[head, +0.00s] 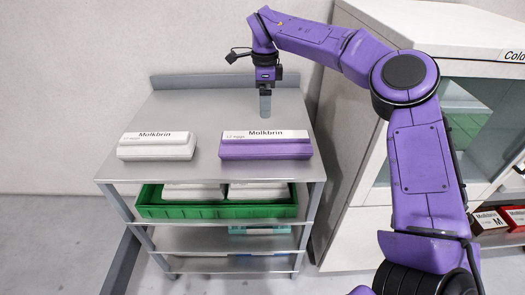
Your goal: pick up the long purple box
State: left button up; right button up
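The long purple box (265,150) lies on the top shelf of a grey metal cart, right of centre. It has a white label strip on top reading "Molkbrin". My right gripper (265,106) points down over the back part of the shelf, behind the purple box in the picture and apart from it. Its fingers overlap into one narrow grey shape, so I cannot tell whether they are open or shut. I see nothing held in them. My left gripper is not in view.
A white Molkbrin box (156,151) lies left of the purple one, with a gap between. The cart (190,107) has a raised back edge. A green crate (215,211) with white boxes sits below. A white cabinet (345,150) stands close on the right. The shelf's back is clear.

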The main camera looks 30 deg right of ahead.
aim_at(265, 135)
jog(key=f, duration=0.4)
jog(key=f+p, duration=0.1)
jog(key=f, duration=0.8)
jog(key=shift+w+d, duration=0.2)
jog(key=shift+d, duration=0.2)
jog(key=shift+r, duration=0.1)
jog(key=c, duration=0.5)
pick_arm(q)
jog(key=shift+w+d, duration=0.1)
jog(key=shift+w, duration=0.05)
pick_arm(e)
jog(key=c, duration=1)
